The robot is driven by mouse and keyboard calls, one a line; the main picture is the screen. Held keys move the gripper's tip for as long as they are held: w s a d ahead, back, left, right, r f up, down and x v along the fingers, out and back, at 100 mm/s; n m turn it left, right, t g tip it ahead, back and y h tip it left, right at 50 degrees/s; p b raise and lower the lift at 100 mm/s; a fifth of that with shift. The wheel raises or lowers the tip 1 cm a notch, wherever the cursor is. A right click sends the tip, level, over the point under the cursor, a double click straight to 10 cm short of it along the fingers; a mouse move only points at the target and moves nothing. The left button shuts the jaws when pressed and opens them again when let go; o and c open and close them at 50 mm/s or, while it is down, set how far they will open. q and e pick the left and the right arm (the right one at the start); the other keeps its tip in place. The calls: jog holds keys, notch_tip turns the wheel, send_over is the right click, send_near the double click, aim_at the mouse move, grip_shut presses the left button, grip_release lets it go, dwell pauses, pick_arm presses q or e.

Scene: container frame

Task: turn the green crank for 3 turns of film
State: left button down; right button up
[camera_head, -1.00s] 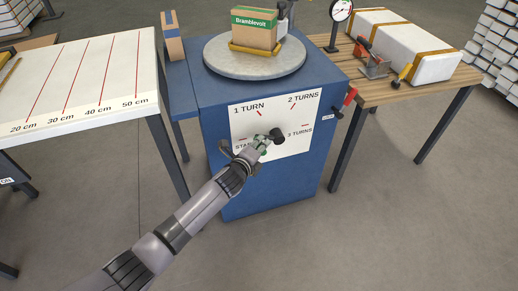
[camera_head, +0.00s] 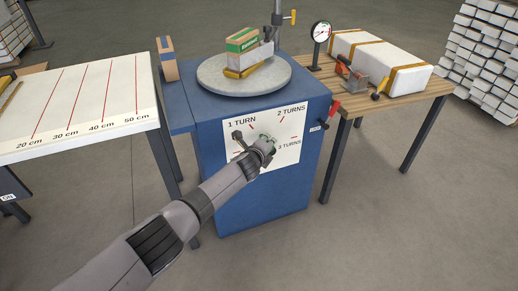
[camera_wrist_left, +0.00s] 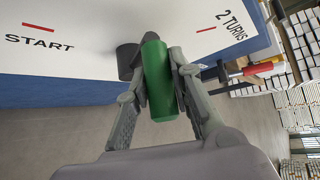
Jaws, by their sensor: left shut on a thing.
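The green crank handle (camera_wrist_left: 158,82) stands out from a dark hub (camera_wrist_left: 127,60) on the white dial panel (camera_head: 296,122). My left gripper (camera_head: 266,143) is shut on the handle, with a finger on each side of it in the left wrist view. My right gripper is out of view.
A red-handled lever (camera_head: 335,108) sticks out from the right side of the blue cabinet (camera_head: 250,205). A wooden table (camera_head: 400,103) with a long white package (camera_head: 380,62) stands at the right. A white table with a centimetre scale (camera_head: 75,105) stands at the left.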

pick_arm(q)
jog(key=shift+w+d+r+m+g+y+p, duration=0.1)
jog(key=shift+d+r+m+g+y+p, duration=0.1)
jog(key=shift+d, duration=0.25)
jog(key=shift+w+d+r+m+g+y+p, duration=0.1)
jog(key=shift+d+r+m, duration=0.1)
jog(key=shift+d, duration=0.2)
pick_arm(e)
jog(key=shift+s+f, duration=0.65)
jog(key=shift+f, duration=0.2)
pick_arm(q)
jog(key=shift+f, duration=0.1)
jog(key=c, duration=1.4)
grip_release()
jog(key=shift+s+a, duration=0.1)
jog(key=shift+a+f, duration=0.1)
jog(key=shift+s+a+r, duration=0.25)
jog(key=shift+s+r, duration=0.1)
jog(key=shift+s, duration=0.25)
jog(key=v, duration=1)
jog(key=shift+s+d+r, duration=0.1)
jog(key=shift+s+r, duration=0.1)
jog(key=shift+s, duration=0.05)
